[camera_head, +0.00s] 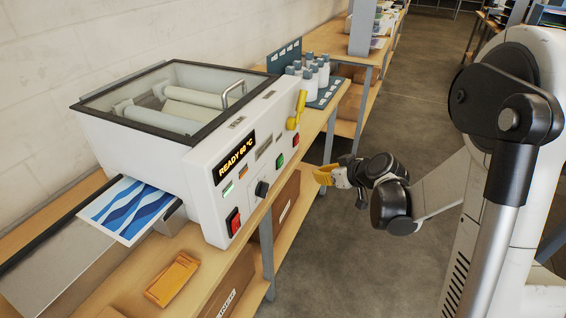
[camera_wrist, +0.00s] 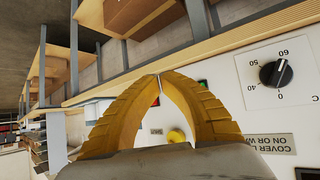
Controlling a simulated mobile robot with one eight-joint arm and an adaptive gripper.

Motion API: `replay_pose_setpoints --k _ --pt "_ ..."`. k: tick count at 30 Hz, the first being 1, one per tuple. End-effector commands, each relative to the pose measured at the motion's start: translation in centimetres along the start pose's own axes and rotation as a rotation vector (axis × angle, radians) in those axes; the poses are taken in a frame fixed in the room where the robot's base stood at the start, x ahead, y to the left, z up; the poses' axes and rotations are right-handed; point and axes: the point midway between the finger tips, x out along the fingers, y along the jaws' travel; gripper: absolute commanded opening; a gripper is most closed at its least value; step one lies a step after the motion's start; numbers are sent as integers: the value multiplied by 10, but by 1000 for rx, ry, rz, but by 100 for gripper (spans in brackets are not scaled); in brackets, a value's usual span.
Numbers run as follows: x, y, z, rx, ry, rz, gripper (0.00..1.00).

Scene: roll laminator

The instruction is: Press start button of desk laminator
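The white desk laminator (camera_head: 190,165) stands on the wooden bench, its display reading READY 60 °C. Its front panel carries a green button (camera_head: 280,160), a small red button (camera_head: 295,139), a black knob (camera_head: 262,188) and a red rocker switch (camera_head: 233,221). My gripper (camera_head: 317,175) is in front of the panel, to the right of the green button and apart from it. In the wrist view its yellow fingers (camera_wrist: 159,77) meet at the tips with nothing between them. The green button (camera_wrist: 203,84) shows there, partly hidden by a finger; the knob (camera_wrist: 277,74) is right of it.
A yellow lever (camera_head: 297,110) sticks out at the panel's far end. A blue-patterned sheet (camera_head: 127,208) lies at the laminator's left. A yellow block (camera_head: 172,279) lies on the bench, and several bottles (camera_head: 322,72) stand behind.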

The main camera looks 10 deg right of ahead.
Motion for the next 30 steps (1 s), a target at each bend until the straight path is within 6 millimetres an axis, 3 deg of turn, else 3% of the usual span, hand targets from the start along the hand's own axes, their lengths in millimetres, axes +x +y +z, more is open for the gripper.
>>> replay_pose_setpoints --k 5,21,30 --pt "6 -5 -5 -2 -1 -2 0" --pt "54 -39 -39 -1 -1 -1 0" --pt "61 -45 -45 1 -1 0 0"
